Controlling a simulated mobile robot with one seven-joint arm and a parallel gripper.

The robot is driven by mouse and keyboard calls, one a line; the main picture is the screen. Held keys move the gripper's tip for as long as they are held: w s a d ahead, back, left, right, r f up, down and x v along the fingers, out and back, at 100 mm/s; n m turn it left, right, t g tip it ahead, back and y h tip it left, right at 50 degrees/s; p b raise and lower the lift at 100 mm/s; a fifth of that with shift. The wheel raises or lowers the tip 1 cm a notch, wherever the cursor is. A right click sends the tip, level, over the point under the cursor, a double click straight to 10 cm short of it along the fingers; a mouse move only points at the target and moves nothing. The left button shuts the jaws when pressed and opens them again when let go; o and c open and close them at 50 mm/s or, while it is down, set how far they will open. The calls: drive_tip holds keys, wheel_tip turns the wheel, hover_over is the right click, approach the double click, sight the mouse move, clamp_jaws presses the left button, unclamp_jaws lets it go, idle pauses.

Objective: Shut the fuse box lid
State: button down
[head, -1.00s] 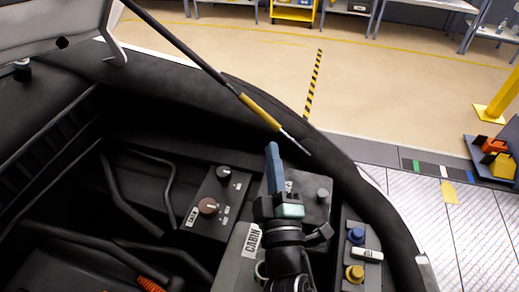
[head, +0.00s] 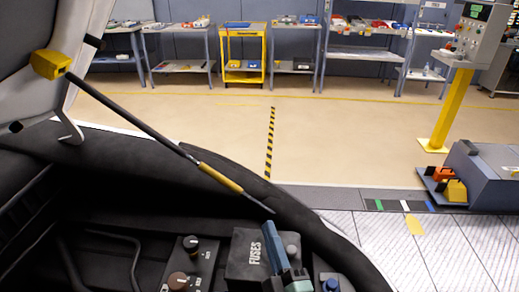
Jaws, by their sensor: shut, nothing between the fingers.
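The fuse box (head: 236,268) is a dark box in the engine bay at the bottom middle of the head view. Its lid (head: 272,236) carries a white "FUSES" label and a grey round knob (head: 291,246) on the right. The lid looks down flat on the box; its far edge is partly hidden by my gripper. My gripper (head: 268,226), with blue fingers and a teal base, is shut and empty. Its fingers show in front of the lid, between the label and the knob. I cannot tell whether they touch it.
A raised hood with a yellow-ended prop rod (head: 140,120) slants down just behind the box. A panel with two knobs (head: 190,258) is on the left; a blue cap (head: 331,286) is on the right. The dark fender (head: 325,240) curves around the bay. Open floor lies beyond.

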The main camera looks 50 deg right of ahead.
drive_tip(key=shift+s+d+f, duration=0.3)
drive_tip(key=shift+s+f, duration=0.1)
drive_tip(key=shift+f, duration=0.1)
idle(0.3)
